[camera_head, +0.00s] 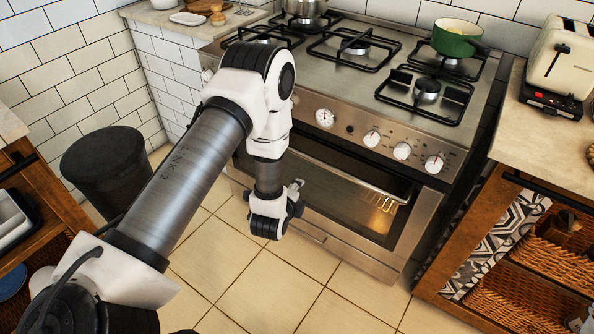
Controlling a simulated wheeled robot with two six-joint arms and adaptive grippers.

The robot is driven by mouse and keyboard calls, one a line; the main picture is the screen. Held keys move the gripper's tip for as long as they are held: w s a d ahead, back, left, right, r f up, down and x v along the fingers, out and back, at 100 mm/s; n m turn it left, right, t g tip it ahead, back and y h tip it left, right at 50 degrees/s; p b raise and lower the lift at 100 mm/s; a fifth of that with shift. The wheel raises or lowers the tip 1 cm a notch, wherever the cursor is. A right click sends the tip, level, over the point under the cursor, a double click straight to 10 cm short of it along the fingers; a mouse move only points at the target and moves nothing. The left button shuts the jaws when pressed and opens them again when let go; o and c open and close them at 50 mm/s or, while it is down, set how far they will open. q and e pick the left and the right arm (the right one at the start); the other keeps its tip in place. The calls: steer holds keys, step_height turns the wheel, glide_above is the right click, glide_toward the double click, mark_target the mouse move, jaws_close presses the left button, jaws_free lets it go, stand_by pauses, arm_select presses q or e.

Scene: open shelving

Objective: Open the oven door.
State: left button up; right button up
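The oven (380,120) is a stainless steel cooker with a row of knobs on its front. Its door (412,228) has a dark glass window, with a lit rack showing behind it. A bar handle (365,188) runs across the upper part of the door. The door looks shut or nearly so; a small gap at its top cannot be ruled out. My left gripper (296,190) is in front of the left part of the door, near the handle's left end. My wrist hides much of it, so its fingers and any contact with the handle are unclear. My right gripper is not in view.
A green pot (456,38) and a metal pot (306,10) stand on the hob. A black bin (110,165) stands at the left wall. A wooden cabinet with baskets (545,260) and a toaster (560,58) is on the right. Tiled floor (270,290) before the oven is clear.

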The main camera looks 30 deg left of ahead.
mark_target(296, 154)
arm_select(q)
steer(key=w+a+t+y+b, duration=0.1)
steer(key=w+a+b, duration=0.1)
steer(key=w+b, duration=0.1)
steer(key=w+a+n+t+y+b, duration=0.1)
steer(key=w+a+b, duration=0.2)
steer(key=b, duration=0.1)
steer(key=w+a+f+t+y+b, duration=0.1)
steer(key=w+a+b, duration=0.1)
steer(key=w+b, duration=0.1)
steer(key=shift+w+a+t, duration=0.15)
steer(key=shift+w+t, duration=0.15)
steer(key=shift+w, duration=0.1)
steer(key=b+x, duration=0.2)
steer(key=x, duration=0.4)
steer(key=shift+w+a+f, duration=0.15)
steer(key=shift+w, duration=0.2)
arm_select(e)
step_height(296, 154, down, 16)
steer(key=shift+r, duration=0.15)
arm_select(q)
jaws_close()
